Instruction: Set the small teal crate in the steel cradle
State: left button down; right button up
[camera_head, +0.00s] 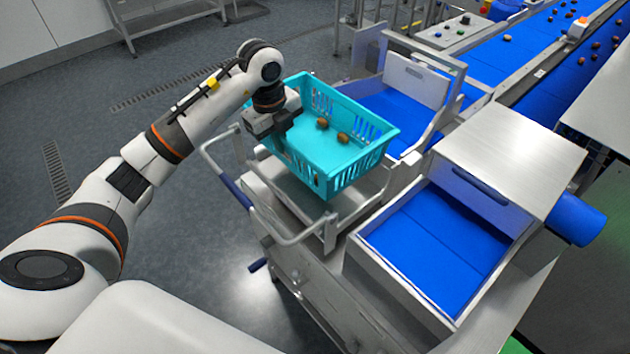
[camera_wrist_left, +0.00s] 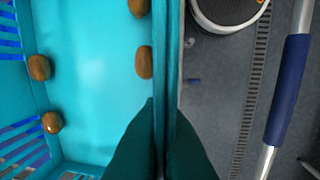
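The small teal crate (camera_head: 355,165) has slotted sides and a few brown dates (camera_head: 343,137) inside. It is over the steel cradle (camera_head: 290,190) on the stand's near side; whether its base rests on the cradle or hangs just above it, I cannot tell. My left gripper (camera_head: 280,136) is at the crate's left wall. In the left wrist view its dark fingers (camera_wrist_left: 162,140) lie on both sides of the crate's wall (camera_wrist_left: 160,60), closed on it. My right gripper is out of view.
A bent steel rail with a blue grip (camera_head: 236,190) runs around the stand's left side. A blue-lined tray (camera_head: 440,235) is at right, another blue-lined chute (camera_head: 395,108) behind the crate. Blue conveyors (camera_head: 490,62) carry dates farther back. Open floor (camera_head: 170,240) lies left.

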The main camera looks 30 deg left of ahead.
aim_at(282, 159)
pick_arm(q)
notch_tip(282, 159, down, 5)
jog(key=shift+f+p, duration=0.2)
jog(key=shift+p, duration=0.65)
notch_tip(282, 159, down, 5)
jog(key=shift+r+p, duration=0.2)
jog(key=shift+p, duration=0.4)
jog(key=shift+f, duration=0.2)
jog(key=c, duration=1.6)
grip_release()
jog(key=shift+c, duration=0.2)
